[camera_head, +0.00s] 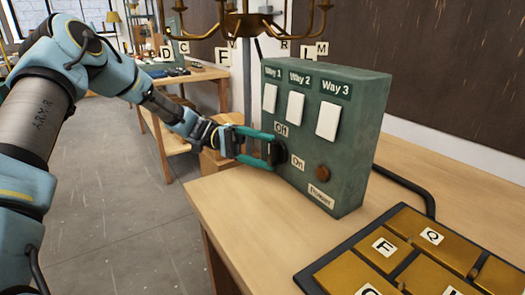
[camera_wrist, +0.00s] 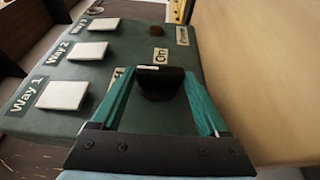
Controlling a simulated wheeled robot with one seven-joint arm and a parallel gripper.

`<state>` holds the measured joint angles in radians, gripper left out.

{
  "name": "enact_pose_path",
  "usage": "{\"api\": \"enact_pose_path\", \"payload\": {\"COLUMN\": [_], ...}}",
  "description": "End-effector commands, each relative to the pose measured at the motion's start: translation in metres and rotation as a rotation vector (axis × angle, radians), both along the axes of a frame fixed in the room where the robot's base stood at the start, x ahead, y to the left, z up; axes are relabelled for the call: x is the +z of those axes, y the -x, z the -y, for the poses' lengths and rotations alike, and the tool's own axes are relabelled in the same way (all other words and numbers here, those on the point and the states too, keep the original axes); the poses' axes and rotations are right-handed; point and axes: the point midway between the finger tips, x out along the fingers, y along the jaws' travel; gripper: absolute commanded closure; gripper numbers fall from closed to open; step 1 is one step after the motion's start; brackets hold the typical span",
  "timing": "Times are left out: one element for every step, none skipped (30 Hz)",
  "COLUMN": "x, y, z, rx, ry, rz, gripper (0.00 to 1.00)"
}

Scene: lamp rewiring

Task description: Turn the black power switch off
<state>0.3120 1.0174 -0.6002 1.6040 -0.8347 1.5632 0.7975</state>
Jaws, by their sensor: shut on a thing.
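The black power switch (camera_head: 280,153) is a round knob on the front of a green box (camera_head: 345,150), between an "Off" label (camera_head: 281,128) and an "On" label (camera_head: 298,164). In the wrist view the knob (camera_wrist: 162,86) has a pale mark at its edge nearest the "On" label (camera_wrist: 160,56). The "Off" label is mostly hidden there behind a finger. My gripper (camera_head: 274,149) has its teal fingers around the knob. It is shut on the knob, one finger on each side, as the wrist view shows (camera_wrist: 162,78).
Three white switches, such as Way 3 (camera_head: 327,121), and a brown knob (camera_head: 322,172) share the box. A brass-coloured lettered tray (camera_head: 330,281) lies front right on the wooden table (camera_head: 250,215). A brass chandelier (camera_head: 245,25) hangs above. A black cable (camera_head: 410,186) runs behind.

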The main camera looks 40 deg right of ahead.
Motion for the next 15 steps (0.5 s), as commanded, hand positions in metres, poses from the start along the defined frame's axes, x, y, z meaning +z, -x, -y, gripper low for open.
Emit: {"api": "enact_pose_path", "payload": {"x": [0.0004,0.0004,0.0003,0.0003,0.0004,0.0003,0.0003,0.0002,0.0002,0.0002,0.0002,0.0001,0.0001,0.0001,0.0001], "y": [0.0001,0.0001,0.0001,0.0001,0.0002,0.0002,0.0002,0.0002,0.0003,0.0003,0.0003,0.0003,0.0003,0.0002,0.0003], "z": [0.0006,0.0006,0.0006,0.0006,0.0006,0.0006,0.0005,0.0005,0.0004,0.0004,0.0003,0.0003,0.0002,0.0002,0.0002], "rx": [0.001,0.001,0.001,0.001,0.001,0.001,0.001,0.001,0.001,0.000,0.000,0.000,0.000,0.000,0.000], "ry": [0.001,0.001,0.001,0.000,0.001,0.000,0.000,0.000,0.000,0.000,0.000,0.000,0.000,0.000,0.000], "rz": [-0.002,-0.002,-0.002,-0.001,-0.002,-0.001,-0.001,-0.001,-0.001,-0.001,-0.001,-0.001,-0.001,-0.001,-0.001], "gripper": [0.78,0.78,0.78,0.78,0.19,0.15,0.11,0.08,0.03,0.00,0.00,0.00,0.00,0.00,0.00]}}
